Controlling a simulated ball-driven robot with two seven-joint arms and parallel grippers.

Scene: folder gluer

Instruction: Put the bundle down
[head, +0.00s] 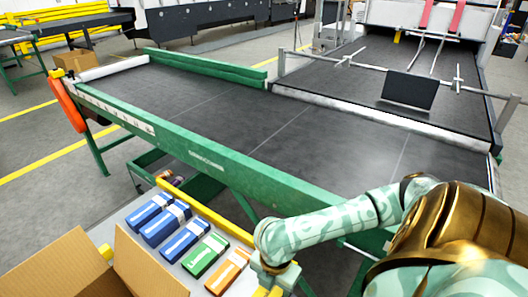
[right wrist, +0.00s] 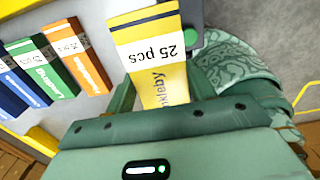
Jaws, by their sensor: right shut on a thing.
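My right gripper (right wrist: 160,95) is shut on a yellow bundle (right wrist: 155,50) with a white band marked "25 pcs". In the right wrist view the bundle stands out from between the fingers. The gripper also shows at the bottom of the head view (head: 274,278), to the right of the row of bundles. I cannot tell whether the bundle touches the surface under it. An orange bundle (head: 228,271) and a green bundle (head: 206,255) lie on the pale table (head: 118,222), beside several blue ones (head: 165,224). My left gripper is not in view.
An open cardboard box (head: 60,268) stands at the table's left front. A yellow rail (head: 205,210) runs along the table's far edge. Beyond it is the green-framed conveyor (head: 190,150) with a bare dark belt (head: 225,108).

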